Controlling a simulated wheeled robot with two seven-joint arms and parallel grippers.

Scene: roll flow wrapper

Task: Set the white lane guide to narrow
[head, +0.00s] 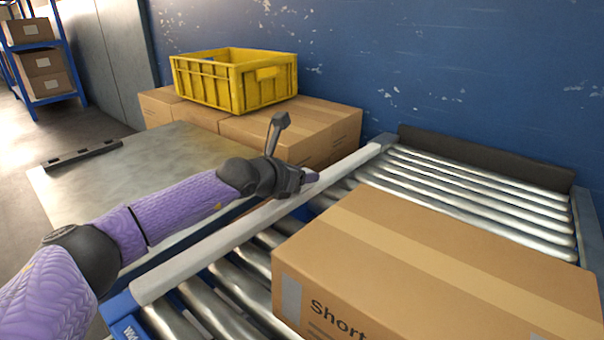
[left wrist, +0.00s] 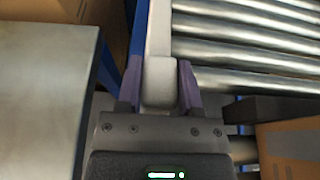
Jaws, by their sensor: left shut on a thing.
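The white lane guide (head: 222,246) is a long pale bar along the left side of the roller conveyor, running from the near blue end to the far end. In the left wrist view the guide (left wrist: 158,32) runs up between my fingers. My left gripper (head: 308,178) is at the guide, past its middle. In the left wrist view the fingers of my left gripper (left wrist: 160,88) stand on both sides of a pale block on the guide, shut on it. My right gripper is not in view.
A large cardboard box (head: 420,270) lies on the rollers (head: 470,190), right of the guide. A metal table (head: 150,165) stands left of it. A yellow crate (head: 240,85) sits on cardboard boxes (head: 275,130) at the back. A dark stop (head: 480,158) closes the far end.

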